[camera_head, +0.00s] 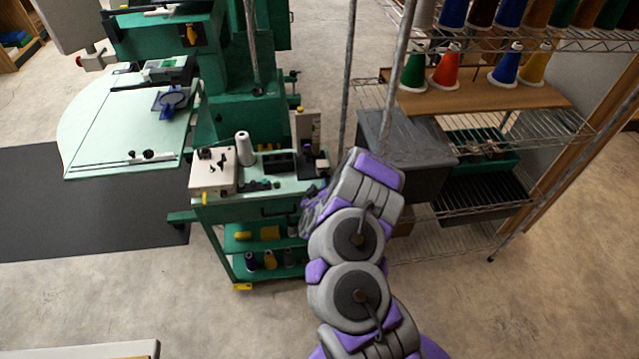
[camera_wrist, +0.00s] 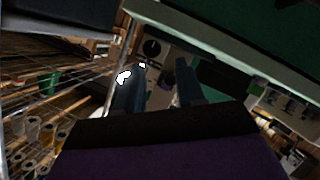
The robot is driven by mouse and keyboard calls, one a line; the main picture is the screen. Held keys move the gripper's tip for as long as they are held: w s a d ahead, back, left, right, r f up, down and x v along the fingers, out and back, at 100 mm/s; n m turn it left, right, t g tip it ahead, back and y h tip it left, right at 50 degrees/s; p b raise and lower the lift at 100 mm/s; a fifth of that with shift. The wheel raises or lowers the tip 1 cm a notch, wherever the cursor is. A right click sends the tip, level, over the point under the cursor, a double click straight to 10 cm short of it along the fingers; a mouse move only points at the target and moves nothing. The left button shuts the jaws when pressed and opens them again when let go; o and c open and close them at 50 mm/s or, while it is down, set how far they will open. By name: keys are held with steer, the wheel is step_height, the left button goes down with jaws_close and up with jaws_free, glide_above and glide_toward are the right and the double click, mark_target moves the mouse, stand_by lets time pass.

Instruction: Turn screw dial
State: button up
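In the wrist view, a dark round dial (camera_wrist: 152,47) sits on a pale panel beyond my fingertips; I cannot be sure it is the screw dial. My gripper (camera_wrist: 163,72) shows two dark fingers spread apart, with nothing held between them. The dial is ahead of the left finger, apart from it as far as I can tell. In the head view, my arm reaches toward the right end of a green cart (camera_head: 285,190). An upright beige panel (camera_head: 308,124) stands on that end. My gripper's fingers cannot be made out clearly there.
A beige box (camera_head: 212,172) and a white thread cone (camera_head: 244,148) stand on the cart. A wire shelf (camera_head: 470,235) with a grey bin (camera_head: 400,145) and coloured thread cones is at the right. A green machine with a pale table (camera_head: 125,125) is at the left.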

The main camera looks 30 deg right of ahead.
mark_target(326, 176)
steer(key=d, duration=0.1)
steer(key=w+d, duration=0.1)
steer(key=w+d+f+b, duration=0.1)
steer(key=d, duration=0.1)
steer(key=shift+w, duration=0.25)
steer(key=shift+w+a+r, duration=0.15)
steer(key=shift+a, duration=0.05)
steer(key=shift+w+a+f, duration=0.5)
steer(key=shift+w, duration=0.2)
steer(key=shift+s+d+r, duration=0.1)
steer(key=shift+s+d, duration=0.05)
steer(key=shift+d, duration=0.7)
steer(key=shift+c, duration=1.6)
steer(key=shift+a, duration=0.5)
jaws_close()
steer(key=shift+d, duration=0.1)
